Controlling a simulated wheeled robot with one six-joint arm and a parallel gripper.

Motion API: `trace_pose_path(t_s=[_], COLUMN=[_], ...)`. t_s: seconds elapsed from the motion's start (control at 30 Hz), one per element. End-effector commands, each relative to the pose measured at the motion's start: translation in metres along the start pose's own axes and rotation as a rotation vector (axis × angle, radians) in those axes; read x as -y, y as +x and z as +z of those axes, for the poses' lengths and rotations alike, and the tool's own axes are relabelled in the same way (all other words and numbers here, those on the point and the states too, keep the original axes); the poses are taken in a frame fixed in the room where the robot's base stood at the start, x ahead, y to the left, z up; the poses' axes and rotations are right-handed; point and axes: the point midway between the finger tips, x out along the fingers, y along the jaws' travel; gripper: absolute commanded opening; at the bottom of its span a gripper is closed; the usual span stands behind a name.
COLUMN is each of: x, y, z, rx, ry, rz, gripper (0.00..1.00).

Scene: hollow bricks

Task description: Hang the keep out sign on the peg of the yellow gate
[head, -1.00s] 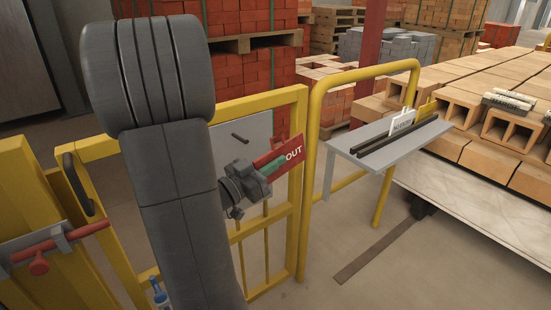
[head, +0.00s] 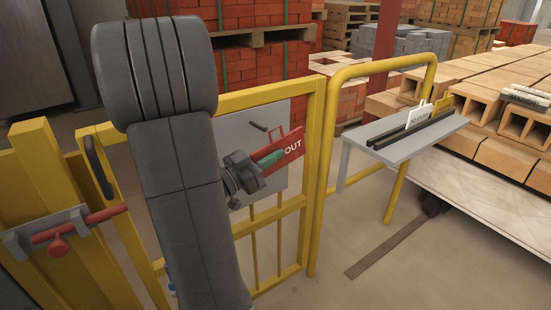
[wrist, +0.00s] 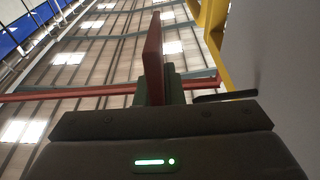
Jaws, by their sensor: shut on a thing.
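My gripper (head: 262,162) is shut on the red keep out sign (head: 291,149), with green fingertips on its left part. The word OUT shows; the rest of the lettering is hidden behind my gripper. A thin red loop stands on top of the sign. The dark peg (head: 258,126) sticks out of a grey plate (head: 232,130) on the yellow gate (head: 318,185), left of the loop and apart from it in the picture. In the wrist view the sign (wrist: 153,58) is edge-on and upright between the fingers (wrist: 165,88). The peg (wrist: 226,95) shows to its right.
A red latch bar (head: 80,224) crosses the gate's left side. Hollow bricks (head: 480,110) lie at right.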

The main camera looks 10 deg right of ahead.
Motion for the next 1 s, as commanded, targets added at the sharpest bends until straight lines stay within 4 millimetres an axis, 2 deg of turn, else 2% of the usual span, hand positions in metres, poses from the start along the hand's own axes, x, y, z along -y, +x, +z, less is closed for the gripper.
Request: trace_pose_path(t_s=[1.0], x=[0.061], y=[-0.001], z=[0.005], rx=[-0.001], ry=[0.0], rz=[-0.001], gripper=[0.0])
